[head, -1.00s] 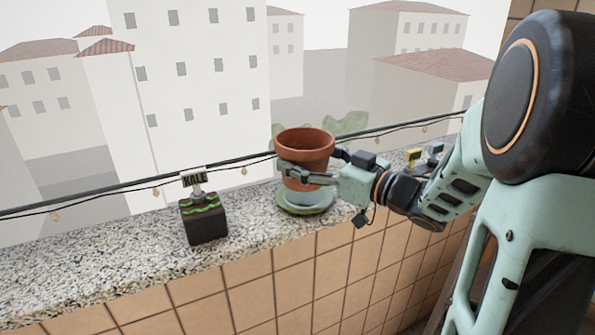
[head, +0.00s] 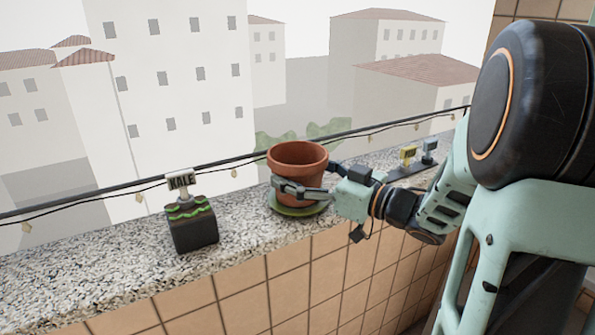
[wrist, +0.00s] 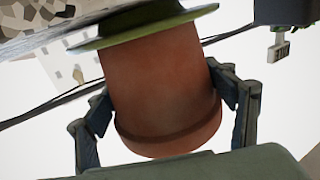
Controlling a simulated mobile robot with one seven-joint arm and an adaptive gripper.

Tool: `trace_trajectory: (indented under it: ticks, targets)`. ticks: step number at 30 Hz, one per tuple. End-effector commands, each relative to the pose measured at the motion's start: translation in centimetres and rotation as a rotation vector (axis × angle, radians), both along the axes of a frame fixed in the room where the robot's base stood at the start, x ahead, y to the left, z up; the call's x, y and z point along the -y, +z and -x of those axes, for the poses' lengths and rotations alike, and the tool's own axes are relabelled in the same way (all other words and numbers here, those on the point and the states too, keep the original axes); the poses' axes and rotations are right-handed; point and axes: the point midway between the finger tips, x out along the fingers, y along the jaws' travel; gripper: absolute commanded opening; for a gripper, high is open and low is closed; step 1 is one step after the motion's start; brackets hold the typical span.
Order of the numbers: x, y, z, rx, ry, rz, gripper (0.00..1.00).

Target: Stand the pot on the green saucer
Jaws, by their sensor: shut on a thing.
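The terracotta pot (head: 298,160) is upright over the green saucer (head: 303,212) on the stone ledge. My gripper (head: 302,188) is shut on the pot, one finger across its near side and the other partly hidden behind it. In the wrist view, which looks inverted, the pot (wrist: 160,85) is between both fingers (wrist: 165,95), and its base meets the face of the saucer (wrist: 150,28) with no clear gap. The pot covers the saucer's middle, so I cannot tell whether it bears its full weight there.
A dark planter block (head: 192,230) with a KALE sign (head: 181,181) stands left of the saucer. Small tagged items (head: 408,155) stand on the ledge (head: 110,265) behind my arm, to the right. A railing with a string of lights (head: 120,190) runs along the back edge.

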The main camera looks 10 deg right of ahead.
Motion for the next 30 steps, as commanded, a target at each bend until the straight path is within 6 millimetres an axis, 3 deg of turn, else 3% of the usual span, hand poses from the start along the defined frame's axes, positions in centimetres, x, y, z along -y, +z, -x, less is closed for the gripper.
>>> trace_trajectory:
  ticks: [6,17,30]
  targets:
    - [0.0,-0.1,0.0,0.0,0.0,0.0,0.94]
    - [0.1,0.4,0.1,0.001,-0.001,0.001,0.94]
    - [5.8,0.3,6.6,-0.001,-0.004,-0.001,0.94]
